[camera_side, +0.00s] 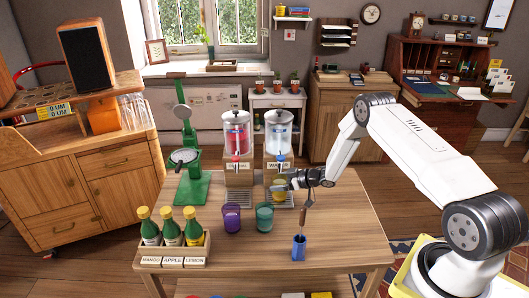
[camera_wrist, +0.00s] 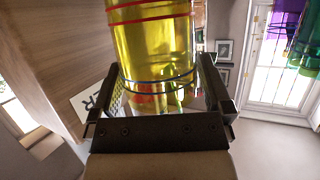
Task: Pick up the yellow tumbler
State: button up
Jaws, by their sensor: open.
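The yellow tumbler (camera_side: 279,187) stands at the water dispenser, above its drip tray, in the side view. In the wrist view the yellow tumbler (camera_wrist: 152,45) is clear yellow with red and blue bands, and its upper part runs out of the frame. My gripper (camera_side: 287,183) is at the tumbler, reaching in from the right. In the wrist view my gripper (camera_wrist: 160,88) is open, with one finger on each side of the tumbler's lower part as pictured. I cannot tell whether either finger touches it.
A purple tumbler (camera_side: 232,218) and a teal tumbler (camera_side: 264,217) stand in front of the dispensers. The water dispenser (camera_side: 279,140) rises behind my gripper. A blue holder (camera_side: 299,247) with a tool stands nearer. A bottle crate (camera_side: 172,251) is at the left. The table's right front is clear.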

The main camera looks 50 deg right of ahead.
dwell(0.5)
jog(key=c, duration=1.3)
jog(key=shift+w+r, duration=0.1)
jog(key=shift+r, duration=0.05)
jog(key=shift+r, duration=0.45)
jog(key=shift+s+d+r, duration=0.15)
jog(key=shift+s+r, duration=0.05)
jog(key=shift+s, duration=0.05)
jog(key=s+d, duration=0.3)
jog(key=s, duration=0.5)
jog(key=s+d, duration=0.3)
jog(key=s, duration=0.5)
jog(key=shift+d, duration=0.3)
jog(key=shift+s, duration=0.1)
